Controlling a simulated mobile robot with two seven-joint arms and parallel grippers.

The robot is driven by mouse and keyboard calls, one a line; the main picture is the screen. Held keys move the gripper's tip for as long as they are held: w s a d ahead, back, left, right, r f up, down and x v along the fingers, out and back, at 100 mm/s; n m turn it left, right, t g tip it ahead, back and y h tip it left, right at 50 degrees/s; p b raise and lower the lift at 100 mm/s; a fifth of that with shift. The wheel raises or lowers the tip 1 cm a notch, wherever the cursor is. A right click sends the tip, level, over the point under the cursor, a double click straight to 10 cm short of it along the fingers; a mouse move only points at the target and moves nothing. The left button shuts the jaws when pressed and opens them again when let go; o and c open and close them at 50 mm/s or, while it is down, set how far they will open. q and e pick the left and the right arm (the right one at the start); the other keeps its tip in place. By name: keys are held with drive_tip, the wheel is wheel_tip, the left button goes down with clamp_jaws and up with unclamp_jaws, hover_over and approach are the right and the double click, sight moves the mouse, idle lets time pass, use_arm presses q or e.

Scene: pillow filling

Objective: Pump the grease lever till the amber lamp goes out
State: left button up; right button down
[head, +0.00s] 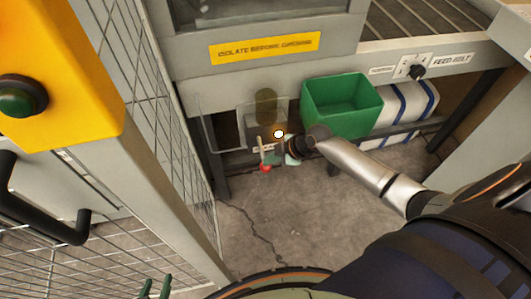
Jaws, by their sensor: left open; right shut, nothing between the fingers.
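The grease pump (256,128) is a small grey unit with an olive-brown reservoir (266,103), low under the machine. Its lamp (279,134) glows bright, white in the middle with an amber edge. The grease lever (261,152) is a short pale rod pointing down, with a red knob (265,168) at its end. My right gripper (291,160) is shut and empty just right of the lever. I cannot tell whether it touches the lever. My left gripper (155,288) shows only its green fingertips at the bottom edge, apart and empty, far from the pump.
A green bin (343,107) stands right of the pump, beside a white roll with blue bands (407,108). A clear panel and mesh fence (190,120) stand on the left. A yellow box (70,80) with a button is nearer. The concrete floor (290,220) is clear.

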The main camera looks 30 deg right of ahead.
drive_tip(key=shift+r, duration=0.1)
drive_tip(key=shift+w+d+r+p, duration=0.1)
drive_tip(key=shift+w+r+p, duration=0.15)
drive_tip(key=shift+r+p, duration=0.65)
drive_tip(key=shift+w+d+r+p, duration=0.1)
drive_tip(key=shift+w+r+p, duration=0.15)
drive_tip(key=shift+r+p, duration=0.6)
drive_tip(key=shift+w+r+p, duration=0.25)
drive_tip(key=shift+r+p, duration=0.2)
drive_tip(key=shift+r, duration=0.8)
drive_tip(key=r+p, duration=0.1)
drive_tip(key=r, duration=0.1)
drive_tip(key=w+r+p, duration=0.1)
drive_tip(key=r+p, duration=0.1)
drive_tip(key=shift+w+d+r, duration=0.1)
drive_tip(key=shift+d+r, duration=0.05)
drive_tip(key=shift+r, duration=0.25)
drive_tip(key=shift+f, duration=0.1)
idle(1.5)
drive_tip(key=s+a+f+m+t, duration=0.1)
drive_tip(key=s+a+f+m, duration=0.4)
drive_tip(key=s, duration=0.4)
drive_tip(key=s+a+m+t+h, duration=0.2)
drive_tip(key=s+m, duration=0.4)
drive_tip(key=s, duration=0.6)
drive_tip(key=shift+s+a+r+m+t, duration=0.2)
drive_tip(key=shift+a+m+t, duration=0.15)
drive_tip(key=shift+a, duration=0.4)
